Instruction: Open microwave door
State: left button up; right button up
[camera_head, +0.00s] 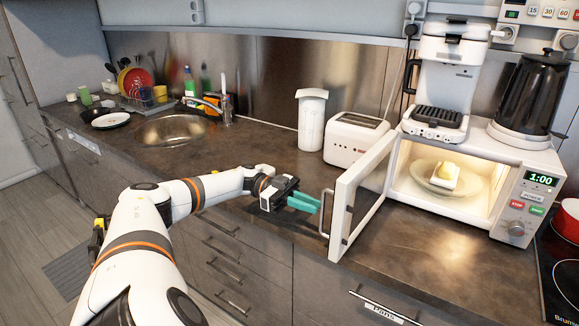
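The white microwave (520,165) stands on the counter at the right, its lit inside in plain view. Its door (342,212) is swung out to the left, well open, with the handle (325,213) on its outer left side. My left gripper (316,204), with teal fingers, is just left of the handle, with its fingertips close to it. I cannot tell whether they touch, or whether the fingers are open or shut. A plate (425,184) with a pale yellow-topped block (445,177) is inside the microwave. My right gripper is not in view.
A coffee machine (446,75) and a dark kettle (527,95) stand on the microwave. A toaster (354,140) and white canister (311,120) are behind the door. The counter (420,250) is clear in front. A red pot (568,220) is at the far right.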

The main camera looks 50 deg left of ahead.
pick_arm(q)
jog(key=b+v, duration=0.2)
jog(key=v, duration=0.6)
jog(key=shift+b, duration=0.4)
jog(key=shift+a, duration=0.1)
jog(key=shift+s, duration=0.15)
